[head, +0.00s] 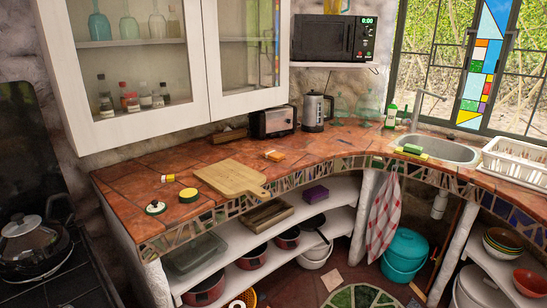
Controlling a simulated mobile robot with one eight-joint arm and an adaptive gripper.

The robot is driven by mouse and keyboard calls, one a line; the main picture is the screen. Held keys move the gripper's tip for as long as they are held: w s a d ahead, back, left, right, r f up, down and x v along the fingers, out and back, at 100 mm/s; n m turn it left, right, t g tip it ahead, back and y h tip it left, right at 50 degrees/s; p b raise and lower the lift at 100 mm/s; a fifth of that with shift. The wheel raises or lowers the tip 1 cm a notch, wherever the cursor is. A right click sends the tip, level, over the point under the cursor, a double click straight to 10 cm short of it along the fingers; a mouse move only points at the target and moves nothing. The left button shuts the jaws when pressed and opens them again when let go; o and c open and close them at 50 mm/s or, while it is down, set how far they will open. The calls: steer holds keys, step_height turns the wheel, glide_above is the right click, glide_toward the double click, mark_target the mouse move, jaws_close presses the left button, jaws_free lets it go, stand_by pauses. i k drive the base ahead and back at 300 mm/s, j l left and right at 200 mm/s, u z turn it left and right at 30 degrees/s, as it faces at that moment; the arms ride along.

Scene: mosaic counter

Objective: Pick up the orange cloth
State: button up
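A small flat orange item (275,155), which looks like the orange cloth, lies on the terracotta-tiled counter (215,155). It is behind and to the right of the wooden cutting board and in front of the toaster. It is too small to make out its folds or weave. Nothing covers it. My gripper is not in view.
Near the cloth are the cutting board (228,178), toaster (272,122) and kettle (317,111). Small round items (188,195) lie at the counter's left. A glass-front cabinet (125,60) hangs above. A checkered towel (384,215) hangs below the counter. Counter right of the cloth is clear.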

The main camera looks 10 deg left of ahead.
mark_target(275, 156)
steer(key=i+l+u, duration=0.15)
steer(key=i+u, duration=0.35)
steer(key=i, duration=0.3)
steer(key=i+l+u, duration=0.5)
steer(key=i, duration=0.3)
steer(key=i+l+u, duration=0.5)
steer(key=i+l, duration=0.15)
steer(key=i+l+u, duration=0.5)
steer(key=l, duration=0.5)
steer(key=i, duration=0.1)
